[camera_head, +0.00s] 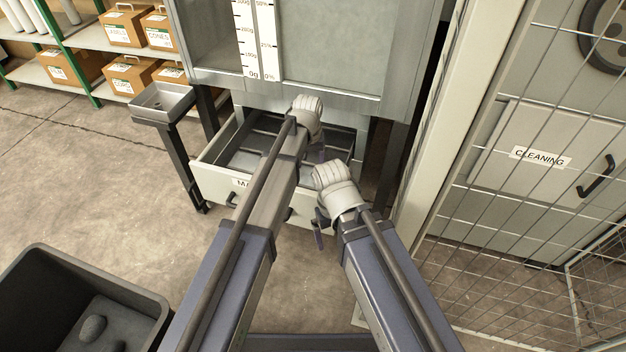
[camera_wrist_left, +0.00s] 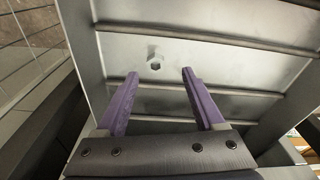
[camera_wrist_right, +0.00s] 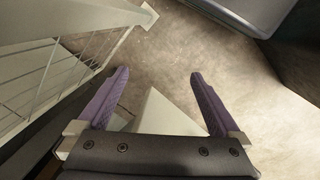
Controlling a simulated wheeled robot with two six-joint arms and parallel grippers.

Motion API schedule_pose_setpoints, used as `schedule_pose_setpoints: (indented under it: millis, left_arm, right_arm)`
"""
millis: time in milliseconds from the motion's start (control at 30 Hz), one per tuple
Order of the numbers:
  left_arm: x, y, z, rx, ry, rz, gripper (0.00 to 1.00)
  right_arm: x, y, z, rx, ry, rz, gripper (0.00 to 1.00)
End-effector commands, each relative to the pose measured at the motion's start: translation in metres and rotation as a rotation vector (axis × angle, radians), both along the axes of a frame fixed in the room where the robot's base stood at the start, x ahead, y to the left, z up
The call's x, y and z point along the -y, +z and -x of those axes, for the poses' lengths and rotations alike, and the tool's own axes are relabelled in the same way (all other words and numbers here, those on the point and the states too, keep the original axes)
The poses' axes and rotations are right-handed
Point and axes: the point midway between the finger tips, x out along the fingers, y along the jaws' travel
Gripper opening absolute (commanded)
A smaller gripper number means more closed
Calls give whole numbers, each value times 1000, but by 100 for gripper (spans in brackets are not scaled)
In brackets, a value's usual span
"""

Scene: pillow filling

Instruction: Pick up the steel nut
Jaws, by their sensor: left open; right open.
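The steel nut (camera_wrist_left: 155,66) shows in the left wrist view as a small hexagonal piece with a dark centre. It lies on the bare metal floor of a drawer compartment. My left gripper (camera_wrist_left: 150,88) is open and empty, and the nut shows between and beyond its purple fingertips. In the head view my left gripper (camera_head: 321,155) is over the open drawer (camera_head: 215,187), and I cannot make out the nut there. My right gripper (camera_head: 319,232) is lower, in front of the drawer; its wrist view shows its fingers (camera_wrist_right: 158,85) open and empty.
Thin ridges (camera_wrist_left: 205,92) divide the drawer floor. A grey cabinet (camera_head: 350,50) stands above the drawer. A wire mesh cage (camera_head: 530,200) is close on the right. A dark bin (camera_head: 140,290) stands at lower left, and a small tray stand (camera_head: 163,103) left of the drawer.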

Motion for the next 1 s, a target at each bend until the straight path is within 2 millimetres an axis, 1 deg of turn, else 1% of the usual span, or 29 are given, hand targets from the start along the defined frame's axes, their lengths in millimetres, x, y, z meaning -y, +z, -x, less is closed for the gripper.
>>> schedule_pose_setpoints:
  millis: [33, 167, 333, 567, 700, 800, 1000]
  left_arm:
    - [0, -6, -1, 0, 0, 0, 70]
    - [0, -5, -1, 0, 0, 0, 70]
    - [2, -13, -3, 0, -1, 0, 70]
    - [9, -41, -10, 0, -1, 0, 70]
    - [9, -55, -11, 0, -1, 0, 70]
    - [9, -57, -12, 0, -1, 0, 70]
    - [9, -55, -12, 0, 0, 0, 70]
  right_arm:
    - [0, -6, 0, 0, 0, 1, 100]
    - [0, -5, 0, 0, 0, 1, 100]
    - [0, -13, 0, 1, 1, 2, 100]
    - [1, -40, -1, 2, 2, 6, 100]
    - [1, -55, -1, 3, 4, 6, 100]
    - [1, -57, -1, 3, 5, 6, 100]
    - [1, -55, -1, 3, 5, 6, 100]
